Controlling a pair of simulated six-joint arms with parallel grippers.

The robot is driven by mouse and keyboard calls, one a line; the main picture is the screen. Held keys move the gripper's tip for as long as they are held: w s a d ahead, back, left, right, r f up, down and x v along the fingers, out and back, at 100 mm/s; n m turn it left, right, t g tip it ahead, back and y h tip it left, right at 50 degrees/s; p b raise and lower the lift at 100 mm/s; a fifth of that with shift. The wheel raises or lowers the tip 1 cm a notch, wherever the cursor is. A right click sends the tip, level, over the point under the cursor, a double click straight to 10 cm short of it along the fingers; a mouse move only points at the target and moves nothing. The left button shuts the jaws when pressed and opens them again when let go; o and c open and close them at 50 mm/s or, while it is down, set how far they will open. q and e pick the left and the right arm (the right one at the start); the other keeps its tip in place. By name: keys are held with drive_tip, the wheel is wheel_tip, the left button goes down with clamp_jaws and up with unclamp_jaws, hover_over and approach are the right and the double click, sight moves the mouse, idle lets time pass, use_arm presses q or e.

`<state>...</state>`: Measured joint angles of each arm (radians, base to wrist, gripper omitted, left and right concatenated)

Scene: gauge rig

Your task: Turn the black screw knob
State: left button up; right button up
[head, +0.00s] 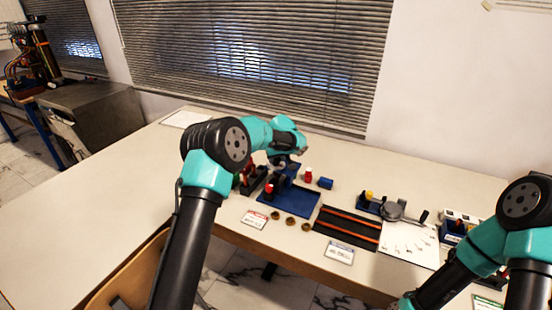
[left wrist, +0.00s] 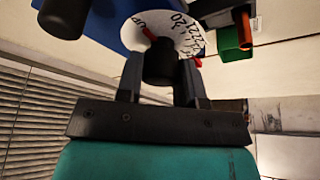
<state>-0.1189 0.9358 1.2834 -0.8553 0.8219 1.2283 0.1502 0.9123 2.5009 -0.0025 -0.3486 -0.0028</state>
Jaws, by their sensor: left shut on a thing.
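The black screw knob (left wrist: 160,66) shows in the left wrist view in front of a white numbered dial (left wrist: 178,32) on a blue body. My left gripper (left wrist: 162,72) is shut on the knob, one finger on each side of it. In the head view my left gripper (head: 285,162) is at the far side of the blue tray (head: 300,204), and my own wrist hides the knob there. My right forearm shows at the lower right of the head view, and its gripper is out of frame.
Red and blue cylinders (head: 326,183) stand near the tray. Several brass pieces (head: 290,221) and a label card lie in front. A black mat with orange strips (head: 348,226), a grey gauge (head: 394,210) and a white sheet lie to the right. The table's left side is clear.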

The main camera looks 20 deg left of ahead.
use_arm(q)
drive_tip(key=shift+m, duration=0.3)
drive_tip(key=m+h, duration=0.2)
drive_tip(key=m, duration=0.2)
drive_tip(key=shift+m+t, duration=0.3)
drive_tip(key=shift+t, duration=0.1)
drive_tip(key=m+h, duration=0.2)
drive_tip(key=m, duration=0.3)
drive_tip(key=m+h, duration=0.1)
drive_tip(key=m, duration=0.2)
drive_tip(key=m+g+h, duration=0.1)
drive_tip(key=m, duration=0.1)
drive_tip(key=shift+m, duration=0.4)
drive_tip(key=shift+m+g+h, duration=0.4)
drive_tip(key=shift+m+g, duration=0.6)
drive_tip(key=shift+m, duration=1.3)
drive_tip(key=o, duration=0.9)
drive_tip(key=shift+r, duration=0.1)
